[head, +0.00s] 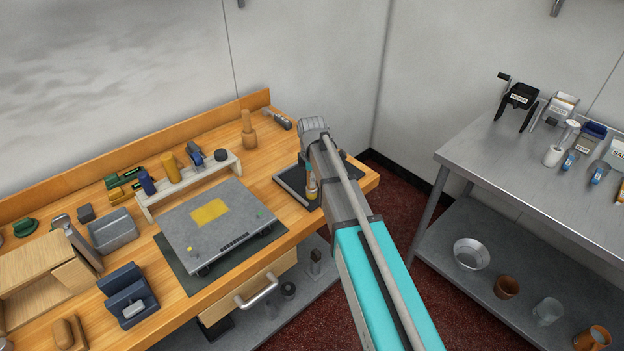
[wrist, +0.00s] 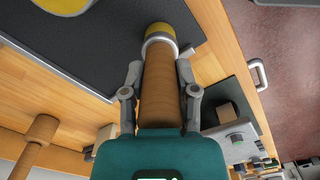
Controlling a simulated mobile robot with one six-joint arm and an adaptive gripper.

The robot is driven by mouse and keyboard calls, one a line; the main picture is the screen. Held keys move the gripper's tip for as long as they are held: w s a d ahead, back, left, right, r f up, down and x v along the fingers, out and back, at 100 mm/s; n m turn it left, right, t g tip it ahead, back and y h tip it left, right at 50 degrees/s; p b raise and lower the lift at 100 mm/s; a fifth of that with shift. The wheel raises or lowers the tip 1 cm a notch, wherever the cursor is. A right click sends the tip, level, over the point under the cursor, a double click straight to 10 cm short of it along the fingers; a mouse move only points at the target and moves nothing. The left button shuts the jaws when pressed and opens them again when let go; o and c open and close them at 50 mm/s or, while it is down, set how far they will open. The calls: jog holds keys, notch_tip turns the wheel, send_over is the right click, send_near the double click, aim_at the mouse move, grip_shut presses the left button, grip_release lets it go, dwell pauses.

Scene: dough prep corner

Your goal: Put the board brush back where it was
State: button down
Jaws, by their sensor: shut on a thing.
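The board brush (wrist: 163,90) has a brown wooden handle, a pale metal ferrule and yellow bristles. My gripper (wrist: 158,82) is shut on its handle, one finger on each side. The bristle end points away from my gripper, over a dark flat tray or mat (wrist: 105,38). In the head view the brush (head: 312,190) shows only in small part below my gripper (head: 309,170), at the dark tray (head: 291,180) on the bench's right end. My arm hides much of this tray. I cannot tell whether the bristles touch it.
Left of the tray, a grey scale-like plate (head: 215,228) lies on a dark mat. A low pale rack (head: 190,188) holds several tools. A steel table (head: 480,155) stands apart on the right.

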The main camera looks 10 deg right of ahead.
jog(key=shift+f, duration=0.1)
jog(key=shift+c, duration=1.8)
grip_release()
jog(key=shift+r, duration=0.2)
notch_tip(320, 180, up, 12)
jog(key=p, duration=1.2)
jog(key=s+d+m, duration=0.4)
jog(key=s+m, duration=0.5)
jog(key=s, duration=0.1)
jog(key=s+d+m, duration=0.5)
jog(key=s+m, duration=0.4)
jog(key=s, duration=0.2)
